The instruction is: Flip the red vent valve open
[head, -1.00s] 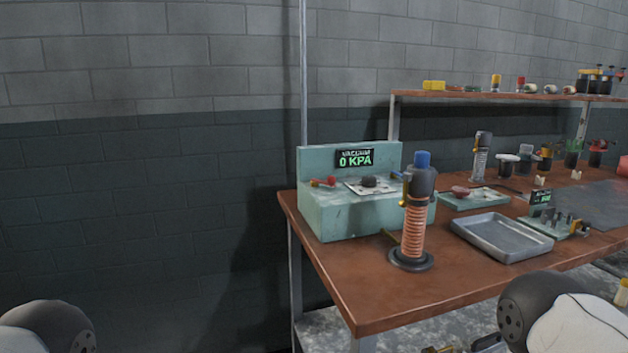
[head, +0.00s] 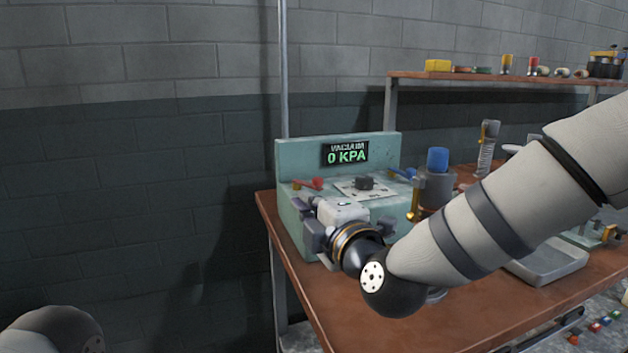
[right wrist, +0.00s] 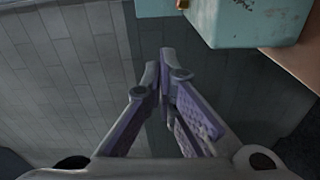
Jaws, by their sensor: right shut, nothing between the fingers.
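The red vent valve (head: 316,183) has a red handle and sits on the left part of the top of the teal vacuum box (head: 290,158). Its base is small and I cannot tell its exact setting. My right gripper (head: 301,204) is at the box's front left, just below and in front of the valve in the head view, not visibly touching it. Its fingers (right wrist: 165,62) are shut and empty in the right wrist view, with the teal box (right wrist: 238,20) at upper right. My left gripper is out of view.
The display (head: 345,153) reads 0 KPA. A black knob (head: 364,182) and a blue valve (head: 404,173) are also on the box. A blue-topped torch-like cylinder (head: 438,160) stands right of it. A grey tray (head: 545,266) lies on the wooden table (head: 300,262). The left side is open.

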